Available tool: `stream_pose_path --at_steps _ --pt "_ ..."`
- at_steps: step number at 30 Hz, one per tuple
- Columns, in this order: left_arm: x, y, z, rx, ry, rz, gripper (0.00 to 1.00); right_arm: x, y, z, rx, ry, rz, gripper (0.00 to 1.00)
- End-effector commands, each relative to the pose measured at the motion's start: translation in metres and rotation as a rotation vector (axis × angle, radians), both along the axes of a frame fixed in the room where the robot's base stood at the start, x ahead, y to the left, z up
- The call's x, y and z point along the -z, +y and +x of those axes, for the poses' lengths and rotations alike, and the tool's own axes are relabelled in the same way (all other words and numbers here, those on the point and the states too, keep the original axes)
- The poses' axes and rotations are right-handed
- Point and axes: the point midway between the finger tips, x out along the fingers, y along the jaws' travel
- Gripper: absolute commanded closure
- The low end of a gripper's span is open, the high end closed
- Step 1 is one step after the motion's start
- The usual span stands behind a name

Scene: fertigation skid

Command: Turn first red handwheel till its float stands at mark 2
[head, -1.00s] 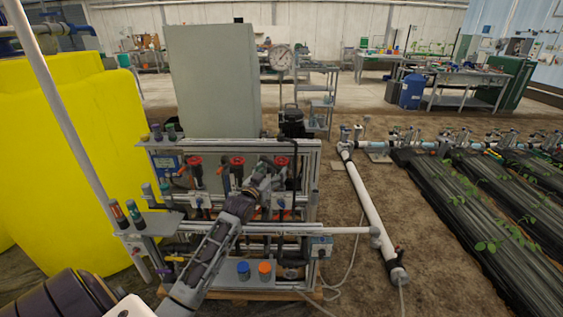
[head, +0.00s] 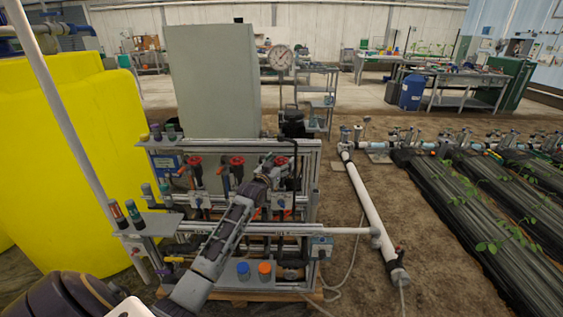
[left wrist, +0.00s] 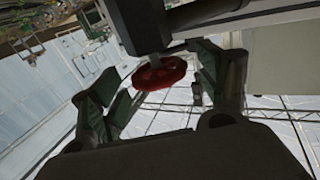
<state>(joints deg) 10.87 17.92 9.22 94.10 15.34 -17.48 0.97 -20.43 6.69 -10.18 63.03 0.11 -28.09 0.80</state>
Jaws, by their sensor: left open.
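Three red handwheels sit in a row on the skid in the head view: left (head: 194,160), middle (head: 236,161) and right (head: 281,160). My left gripper (head: 269,166) is at the right handwheel, partly covering it. In the left wrist view, a red handwheel (left wrist: 160,74) lies between the spread fingers of my left gripper (left wrist: 165,80), with visible gaps to both sides. The gripper is open. The floats and their marks are too small or hidden to read. My right gripper is out of view.
A grey cabinet (head: 213,80) stands behind the skid, and a yellow tank (head: 60,170) is at the left. A round gauge (head: 281,57) stands behind. Blue (head: 243,268) and orange (head: 264,268) caps sit low on the skid front. A white pipe (head: 367,205) runs along the ground at the right.

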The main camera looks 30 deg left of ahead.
Motion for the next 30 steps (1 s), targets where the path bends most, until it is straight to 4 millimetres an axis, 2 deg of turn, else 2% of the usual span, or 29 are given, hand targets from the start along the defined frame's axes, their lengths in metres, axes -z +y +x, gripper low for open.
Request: stream_pose_path --at_steps 7,20,23,30 --pt "-0.001 0.002 0.014 0.0 -0.001 0.0 0.25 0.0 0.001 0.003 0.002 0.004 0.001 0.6" --pt "0.0 0.002 0.017 0.0 0.0 0.001 0.25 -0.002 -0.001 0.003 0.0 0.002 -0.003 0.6" --pt "0.0 0.002 0.017 0.0 0.0 0.001 0.35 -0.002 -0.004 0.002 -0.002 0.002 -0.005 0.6" --pt "0.0 0.002 0.017 0.0 0.0 0.001 0.66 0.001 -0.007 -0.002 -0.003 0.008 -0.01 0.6"
